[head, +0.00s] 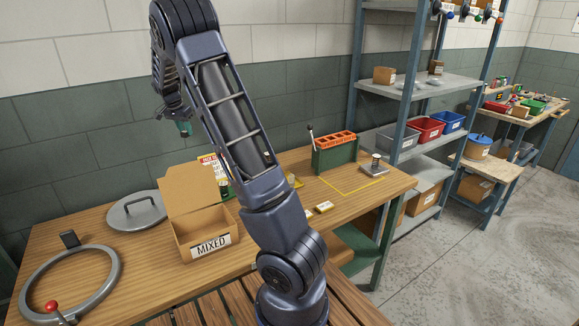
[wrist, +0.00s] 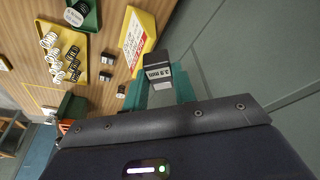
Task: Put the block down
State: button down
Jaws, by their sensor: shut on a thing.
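In the wrist view, a small black block (wrist: 157,68) with a pale printed label sits between the teal fingertips of my gripper (wrist: 162,92). The gripper is shut on it. The block is in the air above the wooden table (wrist: 30,25), with the yellow sign close beside it in the picture. In the head view, my gripper (head: 183,128) shows only as a small teal tip at the upper left, well above the table, in front of the wall. The block cannot be made out there.
A cardboard box marked MIXED (head: 208,243) stands open on the table. A grey lid (head: 137,210) and ring (head: 70,285) lie left. A green holder (head: 335,153) stands right. The wrist view shows a yellow tray of springs (wrist: 45,27), several small dark blocks and a yellow sign (wrist: 138,40).

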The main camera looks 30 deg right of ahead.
jog(key=s+d+f+m+g, duration=0.1)
jog(key=d+m, duration=0.1)
jog(key=d, duration=1.1)
jog(key=s+d+f+m, duration=0.1)
jog(key=d+f+m, duration=0.15)
jog(key=d, duration=1.15)
jog(key=m, duration=0.3)
send_over(291, 164)
jog(key=a, duration=0.1)
jog(key=shift+g+h, duration=0.4)
notch_tip(291, 164, down, 20)
jog(key=shift+a, duration=0.1)
jog(key=c, duration=1.2)
grip_release()
jog(key=shift+f, duration=0.15)
jog(key=shift+o, duration=0.4)
